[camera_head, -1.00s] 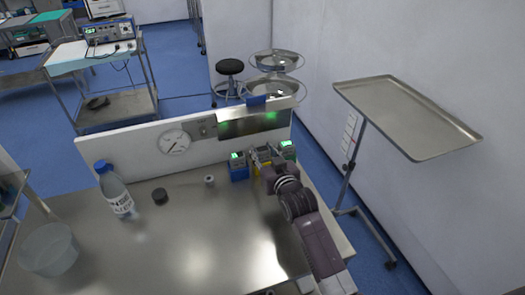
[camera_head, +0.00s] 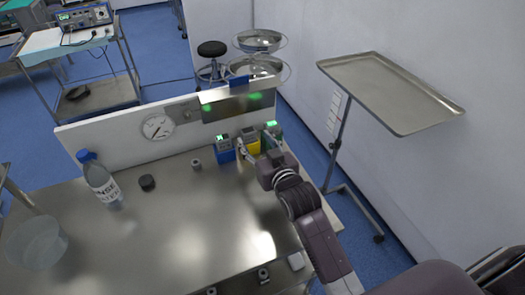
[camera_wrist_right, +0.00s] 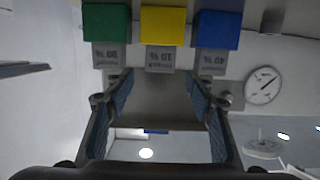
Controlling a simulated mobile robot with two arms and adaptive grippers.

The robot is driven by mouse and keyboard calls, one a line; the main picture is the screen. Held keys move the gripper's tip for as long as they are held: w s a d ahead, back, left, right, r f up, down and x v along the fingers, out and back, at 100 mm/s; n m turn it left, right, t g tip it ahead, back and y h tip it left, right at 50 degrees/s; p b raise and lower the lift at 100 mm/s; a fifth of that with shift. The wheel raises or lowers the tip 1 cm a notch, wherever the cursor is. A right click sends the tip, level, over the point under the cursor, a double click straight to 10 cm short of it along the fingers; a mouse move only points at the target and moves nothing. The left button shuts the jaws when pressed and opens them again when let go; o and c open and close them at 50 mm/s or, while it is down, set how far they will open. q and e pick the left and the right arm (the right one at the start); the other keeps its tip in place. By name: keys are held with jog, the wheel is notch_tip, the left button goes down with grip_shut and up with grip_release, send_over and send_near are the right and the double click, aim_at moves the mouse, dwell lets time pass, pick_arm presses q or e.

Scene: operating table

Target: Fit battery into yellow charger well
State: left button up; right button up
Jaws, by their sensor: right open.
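The yellow charger (camera_head: 251,148) stands in a row between the blue charger (camera_head: 224,150) and the green charger (camera_head: 272,130) along the back panel. In the right wrist view the yellow charger (camera_wrist_right: 163,26) is at the top middle, with a small label that seems to read 10 %. My right gripper (camera_head: 256,156) is in front of the yellow charger. Its fingers also show in the right wrist view (camera_wrist_right: 158,82), spread apart with nothing between them. I cannot make out a battery in the yellow well. My left gripper is out of view.
A small grey cylinder (camera_head: 196,164) stands on the steel table left of the blue charger. A black cap (camera_head: 147,182), a bottle (camera_head: 101,182) and a clear bowl (camera_head: 37,243) are farther left. The middle is bare.

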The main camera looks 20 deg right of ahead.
jog(key=s, duration=0.2)
jog(key=s+r, duration=0.1)
jog(key=s, duration=0.2)
jog(key=shift+s+d, duration=0.1)
jog(key=shift+s, duration=0.15)
jog(key=shift+r, duration=0.15)
